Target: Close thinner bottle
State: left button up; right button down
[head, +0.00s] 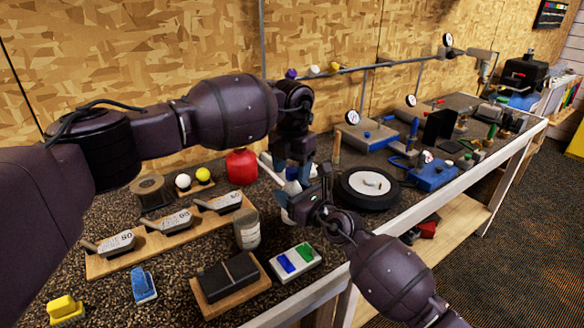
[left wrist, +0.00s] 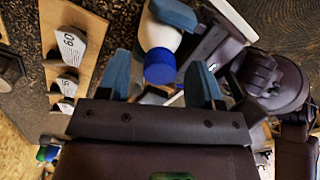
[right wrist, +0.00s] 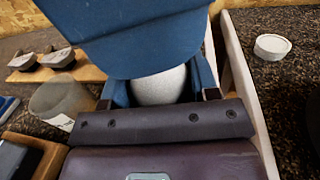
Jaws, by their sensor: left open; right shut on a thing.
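A white bottle with a blue cap (left wrist: 160,69) stands between my two grippers. The cap sits at the bottle's mouth; I cannot tell whether it is tight. In the head view the bottle is mostly hidden by the grippers. My left gripper (head: 293,172) is over the bottle from above. Its blue fingers (left wrist: 163,85) are open, one on each side of the cap, with gaps. My right gripper (head: 298,205) is shut on the bottle's white body (right wrist: 160,87) from the front. One right finger shows near the bottle in the left wrist view.
A red container (head: 241,167) stands behind, left of the grippers. A greyish jar (head: 247,230) is close in front at left. Wooden rack (head: 110,263), dark block and colored bricks fill the front left.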

pick_arm(q)
notch_tip(320, 180, up, 12)
dwell(0.6)
pick_arm(e)
jog(key=shift+c, duration=1.5)
grip_release()
jog(key=shift+s+d, duration=0.1)
jog(key=p+v, duration=0.1)
jog(key=v, duration=0.8)
jog(key=shift+s+d, duration=0.25)
pick_arm(q)
jog(key=shift+s+r, duration=0.15)
jog(key=shift+r, duration=1.1)
pick_arm(e)
jog(key=shift+s+d, duration=0.3)
jog(key=shift+s, duration=0.05)
